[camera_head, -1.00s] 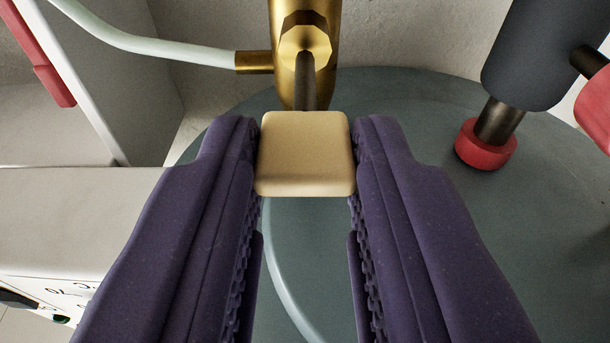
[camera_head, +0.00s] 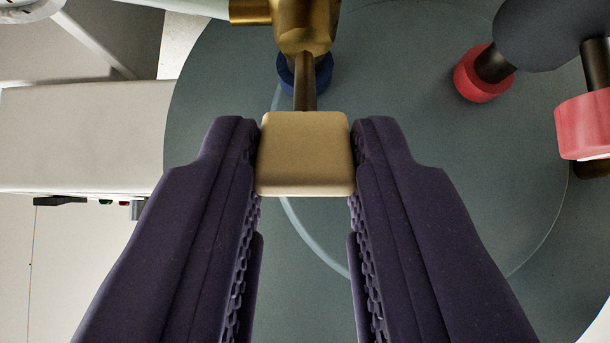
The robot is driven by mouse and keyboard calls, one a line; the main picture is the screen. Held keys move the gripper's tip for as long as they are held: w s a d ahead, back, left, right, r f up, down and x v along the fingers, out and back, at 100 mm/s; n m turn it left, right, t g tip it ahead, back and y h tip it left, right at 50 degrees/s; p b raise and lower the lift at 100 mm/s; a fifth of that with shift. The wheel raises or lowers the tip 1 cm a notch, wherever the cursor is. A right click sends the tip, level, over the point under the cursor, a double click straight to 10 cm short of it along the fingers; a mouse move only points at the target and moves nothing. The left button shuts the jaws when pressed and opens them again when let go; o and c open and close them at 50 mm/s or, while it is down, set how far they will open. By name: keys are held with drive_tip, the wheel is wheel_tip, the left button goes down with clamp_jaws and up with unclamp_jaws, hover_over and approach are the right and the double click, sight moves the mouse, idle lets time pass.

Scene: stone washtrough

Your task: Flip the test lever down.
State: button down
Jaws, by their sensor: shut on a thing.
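The test lever's cream block-shaped handle (camera_head: 305,152) is between the two purple fingers of my gripper (camera_head: 305,155), touching both. My gripper is shut on it. A thin dark rod (camera_head: 304,82) runs from the handle up to a brass valve body (camera_head: 305,22) at the top centre. The top of the brass body is cut off by the frame edge.
A blue ring (camera_head: 318,75) shows behind the rod, on a round grey-green surface (camera_head: 420,180). At the upper right are a dark cylinder with a red collar (camera_head: 484,75) and a red knob (camera_head: 584,124). A white box-like part (camera_head: 80,140) stands at the left.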

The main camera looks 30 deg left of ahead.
drive_tip(key=shift+f, duration=0.15)
drive_tip(key=c, duration=0.9)
unclamp_jaws()
drive_tip(key=shift+a, duration=0.1)
drive_tip(key=p+v, duration=0.1)
drive_tip(key=v, duration=0.6)
drive_tip(key=shift+s+f, duration=0.15)
drive_tip(key=shift+f, duration=0.1)
